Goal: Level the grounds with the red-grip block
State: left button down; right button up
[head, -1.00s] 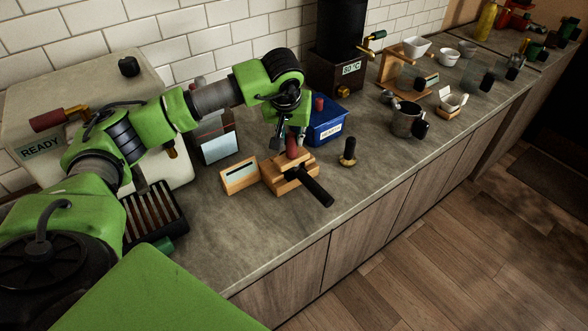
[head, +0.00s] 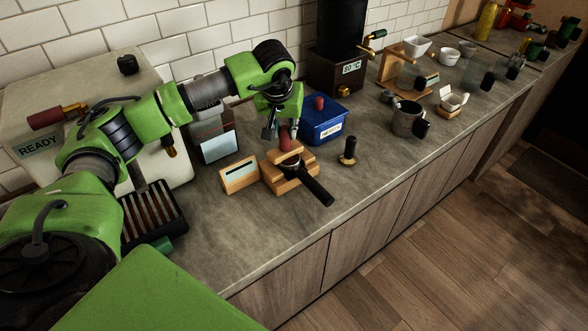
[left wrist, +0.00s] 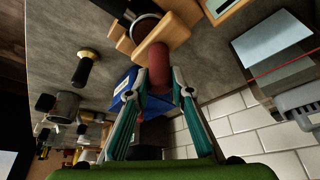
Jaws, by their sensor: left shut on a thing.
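My left gripper (head: 285,128) is shut on the red-grip block (head: 285,139) and holds it upright, just above the back edge of the wooden stand (head: 275,182). My right gripper is not in view.
A black tamper (head: 348,155) stands right of the stand, and a blue box (head: 328,128) with a red-topped item stands behind. A small wooden block with a label (head: 239,176) is to the left. A metal pitcher (head: 406,119) is farther right. The counter front is clear.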

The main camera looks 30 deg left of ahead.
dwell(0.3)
pick_arm(q)
jog(key=d, duration=0.1)
jog(key=s+d, duration=0.1)
jog(key=shift+s+d+f, duration=0.1)
jog(key=shift+d, duration=0.3)
dwell(0.4)
notch_tip(320, 180, up, 6)
jog(key=p, duration=0.3)
jog(key=shift+p, duration=0.3)
jog(key=shift+d, duration=0.1)
jog(key=s+d+f+m+h+b, duration=0.1)
jog(key=s+d+f+m+b, duration=0.1)
jog(key=s+d, duration=0.5)
jog(key=s+d+f+m+b, duration=0.2)
jog(key=s+d+b, duration=0.2)
jog(key=s+d, duration=0.3)
jog(key=shift+d+m+h, duration=0.3)
jog(key=shift+d+h, duration=0.1)
jog(key=shift+d, duration=0.4)
